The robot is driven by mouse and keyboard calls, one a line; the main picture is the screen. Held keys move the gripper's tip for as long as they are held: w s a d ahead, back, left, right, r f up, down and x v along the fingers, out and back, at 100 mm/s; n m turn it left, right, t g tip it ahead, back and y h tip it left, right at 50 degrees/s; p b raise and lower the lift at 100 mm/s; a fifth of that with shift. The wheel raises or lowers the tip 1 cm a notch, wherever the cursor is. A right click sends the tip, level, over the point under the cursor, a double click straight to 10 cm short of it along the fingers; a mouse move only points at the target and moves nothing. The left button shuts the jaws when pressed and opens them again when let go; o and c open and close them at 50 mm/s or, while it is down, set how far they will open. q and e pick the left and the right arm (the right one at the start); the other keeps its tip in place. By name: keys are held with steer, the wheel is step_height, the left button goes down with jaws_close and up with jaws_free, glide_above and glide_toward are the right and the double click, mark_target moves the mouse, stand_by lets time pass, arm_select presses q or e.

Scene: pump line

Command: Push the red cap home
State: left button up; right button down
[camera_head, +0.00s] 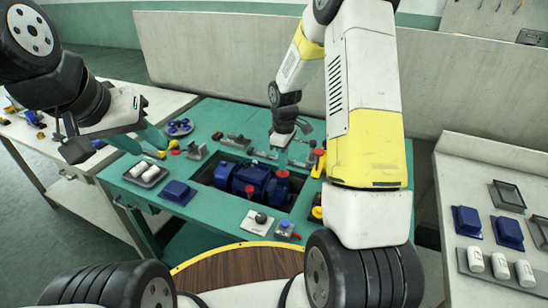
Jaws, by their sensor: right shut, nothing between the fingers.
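A blue pump (254,179) sits in the recess of the green table. A red cap (282,174) is at its right end, and a smaller red piece (249,189) is on its front; I cannot tell how far either is pressed in. My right gripper (280,143) is shut and empty, pointing down behind and above the cap at the right end; a gap shows between them. My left gripper (152,140) hangs over the table's left side, away from the pump; its finger opening cannot be made out.
A white plate with a dark knob (258,221) and a small blue part with a red top (285,228) lie at the table's front. A side table (475,148) stands right.

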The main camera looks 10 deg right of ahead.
step_height(320, 180, up, 7)
steer(key=shift+f, duration=0.15)
stand_by(0.5)
stand_by(0.4)
steer(key=s+r+m+t, duration=0.2)
steer(key=s+r, duration=0.3)
steer(key=r, duration=0.3)
steer(key=s+r+m+t, duration=0.1)
steer(key=s+r+m, duration=0.2)
steer(key=s+r, duration=0.3)
steer(key=s+a+r+m+t+y, duration=0.1)
steer(key=s+r+m, duration=0.1)
steer(key=s, duration=0.4)
steer(key=s+a+r+m+t+y, duration=0.1)
steer(key=s+r+m+t, duration=0.1)
steer(key=s+r, duration=0.3)
steer(key=shift+s+r+m, duration=0.25)
steer(key=shift+s+m, duration=0.55)
steer(key=shift+s, duration=0.35)
steer(key=shift+a, duration=0.1)
